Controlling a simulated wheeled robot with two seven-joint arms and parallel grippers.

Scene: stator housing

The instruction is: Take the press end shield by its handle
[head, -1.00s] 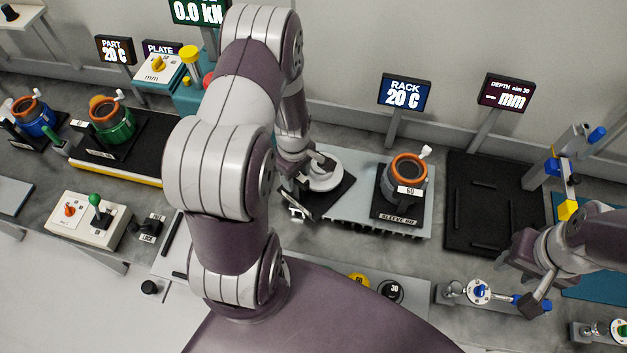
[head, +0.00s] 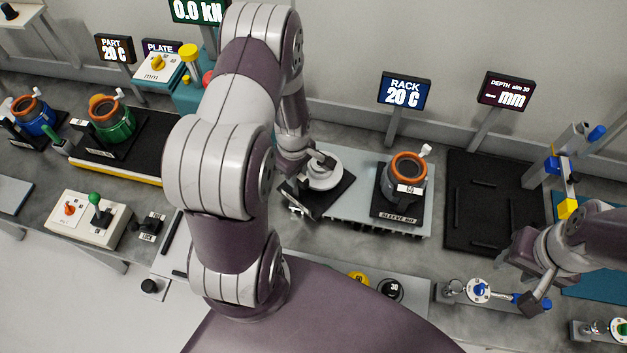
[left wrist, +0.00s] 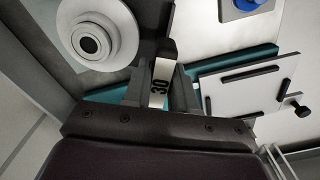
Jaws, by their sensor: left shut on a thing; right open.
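The press end shield is a pale stepped disc (head: 325,177) on a black square base in the head view. In the left wrist view the pale disc (left wrist: 91,42) shows its dark central bore at upper left. My left gripper (left wrist: 162,92) is shut on this handle; in the head view my left gripper (head: 318,158) is at the disc, partly hidden by my arm. My right gripper (head: 537,303) is open at the lower right, close to a blue-handled device (head: 479,291).
Right of the end shield, a grey sleeve with an orange ring (head: 408,175) stands on a black base on the rack (head: 345,214). A black tray (head: 490,205) lies further right. A green stator housing (head: 112,122) and a lever box (head: 90,220) are at left.

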